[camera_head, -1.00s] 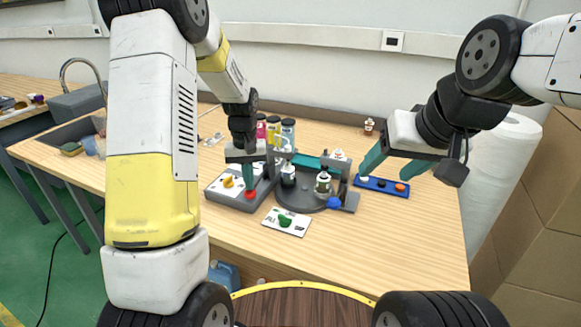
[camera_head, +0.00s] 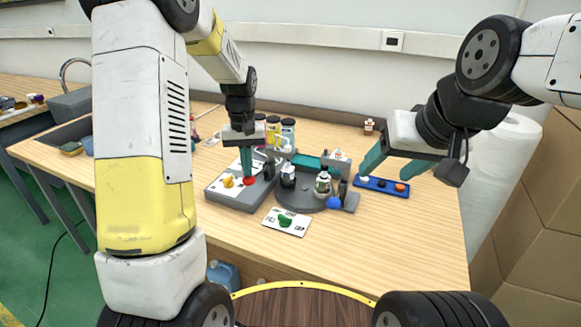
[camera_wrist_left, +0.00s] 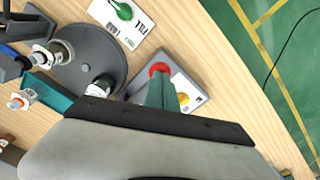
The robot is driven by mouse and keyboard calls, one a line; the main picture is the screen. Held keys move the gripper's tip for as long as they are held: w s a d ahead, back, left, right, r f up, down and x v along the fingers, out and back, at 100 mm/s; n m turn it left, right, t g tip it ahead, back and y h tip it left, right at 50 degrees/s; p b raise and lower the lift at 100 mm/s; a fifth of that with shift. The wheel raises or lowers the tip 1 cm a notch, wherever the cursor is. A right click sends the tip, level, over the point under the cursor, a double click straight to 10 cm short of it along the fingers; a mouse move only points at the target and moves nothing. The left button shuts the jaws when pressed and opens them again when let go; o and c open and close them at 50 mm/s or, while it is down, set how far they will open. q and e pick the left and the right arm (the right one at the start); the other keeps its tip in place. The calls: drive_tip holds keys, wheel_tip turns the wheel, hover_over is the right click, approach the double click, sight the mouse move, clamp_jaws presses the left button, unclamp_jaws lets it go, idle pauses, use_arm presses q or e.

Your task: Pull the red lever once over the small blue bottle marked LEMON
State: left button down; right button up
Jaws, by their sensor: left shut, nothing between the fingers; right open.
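The red lever knob (camera_head: 249,181) is on the grey panel (camera_head: 236,199), right of a yellow knob (camera_head: 228,181). My left gripper (camera_head: 246,172) is shut and empty, with its fingertips down at the red knob. In the left wrist view the fingers partly overlap the red knob (camera_wrist_left: 159,69); I cannot tell whether they touch. A dark turntable (camera_head: 299,201) beside the panel carries small bottles, one dark with a white label (camera_head: 288,177) and one greenish (camera_head: 323,183). No LEMON marking is legible. My right gripper (camera_head: 397,166) is open and empty at the right.
Jars with pink, yellow and blue labels (camera_head: 288,134) stand behind the turntable. A card with a green piece (camera_head: 286,221) lies in front. A blue strip with several knobs (camera_head: 381,187) lies at the right. The table's front right is clear.

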use_arm(q)
drive_tip(key=shift+r, duration=2)
drive_tip(key=s+r+m+t+h, duration=0.1)
drive_tip(key=s+r+t, duration=0.2)
drive_tip(key=s+r, duration=0.85)
drive_tip(key=s+d+t, duration=0.1)
drive_tip(key=s, duration=0.5)
drive_tip(key=s+d+r+m+t+h, duration=0.1)
drive_tip(key=s+t, duration=0.1)
drive_tip(key=s, duration=0.4)
drive_tip(key=shift+s+r+m, duration=0.25)
drive_tip(key=shift+s+m, duration=0.05)
drive_tip(key=shift+s, duration=0.1)
drive_tip(key=shift+d, duration=0.1)
